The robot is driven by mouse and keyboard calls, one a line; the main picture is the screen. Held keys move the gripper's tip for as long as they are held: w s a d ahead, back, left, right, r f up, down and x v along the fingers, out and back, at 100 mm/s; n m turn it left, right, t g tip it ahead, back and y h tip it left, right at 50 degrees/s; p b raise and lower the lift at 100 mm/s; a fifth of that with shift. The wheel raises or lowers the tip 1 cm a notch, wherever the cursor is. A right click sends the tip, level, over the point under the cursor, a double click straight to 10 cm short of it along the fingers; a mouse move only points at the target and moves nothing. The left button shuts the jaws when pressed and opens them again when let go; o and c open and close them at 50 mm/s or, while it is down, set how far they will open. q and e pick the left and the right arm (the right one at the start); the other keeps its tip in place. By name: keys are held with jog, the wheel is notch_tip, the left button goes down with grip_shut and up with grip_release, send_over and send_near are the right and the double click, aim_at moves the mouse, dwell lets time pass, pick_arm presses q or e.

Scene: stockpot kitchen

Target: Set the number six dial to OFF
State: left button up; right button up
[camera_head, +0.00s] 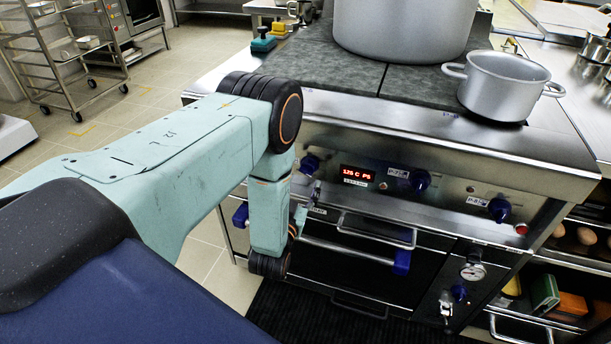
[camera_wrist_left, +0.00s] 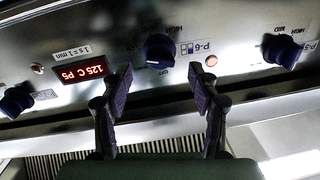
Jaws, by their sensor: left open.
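The number six dial (camera_wrist_left: 160,50) is a dark blue knob beside the P-6 label, upside down in the left wrist view. A pale mark shows on its lower left edge. Small lettering that seems to read OFF lies just below it; I cannot tell the exact setting. In the head view the dial (camera_head: 309,164) is left of the red display. My left gripper (camera_wrist_left: 164,85) is open, its two dark fingers spread either side of the dial and apart from it. In the head view the gripper (camera_head: 309,195) is just below the dial, partly hidden by my arm. My right gripper is out of view.
The red display (camera_head: 357,173) reads 125 C P5. Other blue knobs (camera_head: 421,180) (camera_head: 499,209) sit along the panel. An oven handle (camera_head: 375,232) juts out below. A large stockpot (camera_head: 400,30) and a smaller pot (camera_head: 503,85) stand on the cooktop.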

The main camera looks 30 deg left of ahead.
aim_at(306, 173)
pick_arm(q)
jog(key=x, duration=0.3)
jog(key=shift+w+b, duration=0.3)
jog(key=shift+b, duration=0.1)
jog(key=shift+w+a, duration=0.3)
jog(key=shift+w, duration=0.1)
jog(key=shift+d, duration=0.1)
jog(key=shift+c, duration=0.8)
jog(key=c, duration=1)
